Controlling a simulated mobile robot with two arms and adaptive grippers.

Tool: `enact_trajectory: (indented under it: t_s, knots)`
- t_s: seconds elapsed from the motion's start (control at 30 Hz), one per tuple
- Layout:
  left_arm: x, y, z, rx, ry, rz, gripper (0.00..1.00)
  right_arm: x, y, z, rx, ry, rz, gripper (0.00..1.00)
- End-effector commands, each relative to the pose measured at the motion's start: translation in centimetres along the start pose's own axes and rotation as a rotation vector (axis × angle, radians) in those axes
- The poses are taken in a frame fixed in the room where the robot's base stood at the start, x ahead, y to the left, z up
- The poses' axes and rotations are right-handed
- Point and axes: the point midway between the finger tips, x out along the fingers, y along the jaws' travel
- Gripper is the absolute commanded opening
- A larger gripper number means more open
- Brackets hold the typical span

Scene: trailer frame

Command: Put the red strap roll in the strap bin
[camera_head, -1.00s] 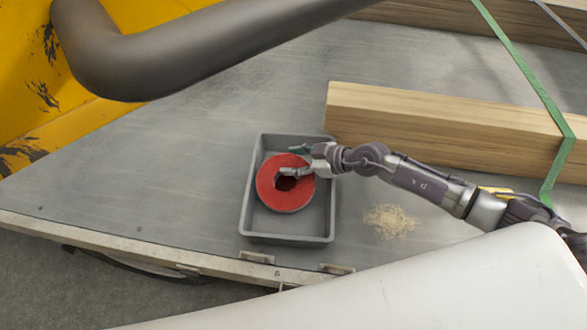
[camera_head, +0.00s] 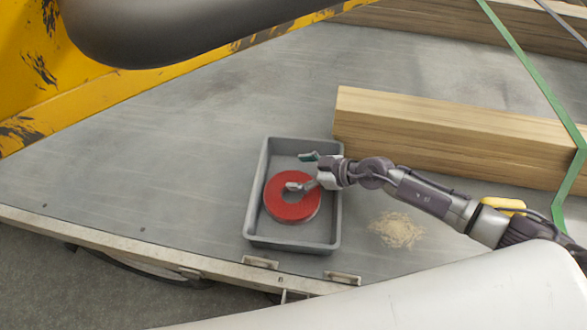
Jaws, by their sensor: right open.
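The red strap roll (camera_head: 291,208) lies flat inside the grey strap bin (camera_head: 290,245), towards the middle of its floor. The bin stands on the trailer deck close to the near edge. My right gripper (camera_head: 304,171) is over the bin with its fingers spread. One finger reaches over the roll's centre hole and partly hides it; the other, with a green tip, is beyond the roll over the bin's far part. I cannot tell whether the near finger touches the roll. My left gripper is not in view.
Timber beams (camera_head: 450,130) lie right of and behind the bin, with a green strap (camera_head: 535,75) across them. A pile of wood shavings (camera_head: 397,230) is on the deck right of the bin. A yellow panel (camera_head: 50,80) stands at the left. Deck left of the bin is clear.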

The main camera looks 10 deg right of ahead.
Motion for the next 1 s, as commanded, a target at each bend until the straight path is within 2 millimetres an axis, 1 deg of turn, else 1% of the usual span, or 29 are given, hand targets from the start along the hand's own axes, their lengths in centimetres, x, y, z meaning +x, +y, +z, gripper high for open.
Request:
enact_trajectory:
  t_s: [0.07,0.17,0.27,0.4,0.6,0.7,0.8,1.0]
  knots:
    - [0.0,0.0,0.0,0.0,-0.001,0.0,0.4,-0.1,0.1,-0.3,-0.002,0.0,0.0,0.8]
    - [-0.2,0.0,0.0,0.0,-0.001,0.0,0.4,-1.2,0.1,-0.2,0.001,-0.002,0.001,0.8]
    - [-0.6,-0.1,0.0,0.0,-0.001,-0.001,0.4,-3.1,0.1,-0.2,-0.001,-0.003,0.001,0.8]
    - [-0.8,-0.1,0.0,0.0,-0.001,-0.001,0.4,-6.2,0.0,-0.2,0.0,-0.004,0.0,0.8]
    - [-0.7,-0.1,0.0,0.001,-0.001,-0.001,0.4,-10.0,0.0,-0.1,-0.001,-0.004,0.001,0.8]
    - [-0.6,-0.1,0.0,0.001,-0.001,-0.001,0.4,-11.2,0.1,-0.1,-0.001,-0.002,0.001,0.8]
    - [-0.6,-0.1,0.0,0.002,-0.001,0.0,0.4,-11.9,0.0,-0.2,0.0,-0.001,-0.001,0.8]
    - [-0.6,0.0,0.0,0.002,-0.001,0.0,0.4,-12.2,0.0,-0.3,-0.001,0.0,0.0,0.8]
